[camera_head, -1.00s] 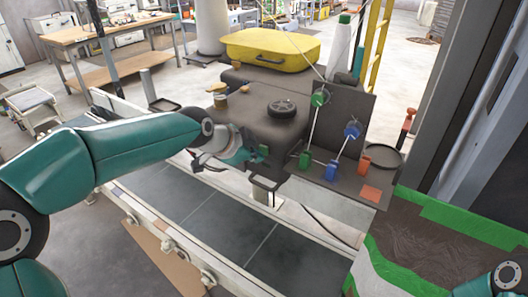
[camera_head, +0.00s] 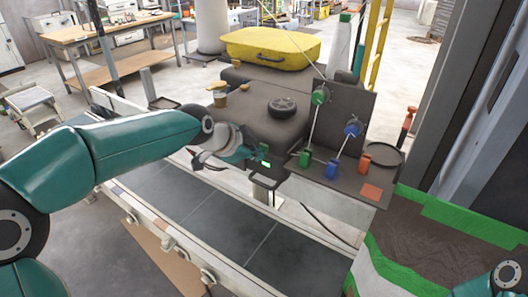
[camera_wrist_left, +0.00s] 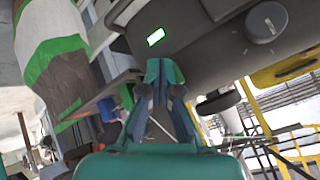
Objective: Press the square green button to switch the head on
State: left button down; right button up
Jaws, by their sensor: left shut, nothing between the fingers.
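The square green button (camera_head: 266,164) is on the front face of the dark sewing head (camera_head: 262,112) and glows bright with a pale centre. It also shows lit in the left wrist view (camera_wrist_left: 155,37), on the dark housing just beyond the fingertips. My left gripper (camera_head: 245,152) is shut and empty, just left of the button, with a visible gap in the wrist view. Its fingertips (camera_wrist_left: 164,72) show together there. My right gripper is not in view; only a teal part of my own body shows at the lower right.
A round knob (camera_wrist_left: 266,22) is on the same housing as the button. Green and blue thread parts stand on a dark plate (camera_head: 335,115) to the right. A conveyor (camera_head: 215,215) runs below. A bag with green edges (camera_head: 425,245) is at the lower right.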

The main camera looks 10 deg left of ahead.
pick_arm(q)
jog(key=shift+s+a+b, duration=0.2)
jog(key=shift+s+b, duration=0.1)
jog(key=shift+s, duration=0.3)
jog(key=s+a+b, duration=0.2)
jog(key=s+b, duration=0.2)
jog(key=s, duration=0.1)
jog(key=shift+s, duration=0.35)
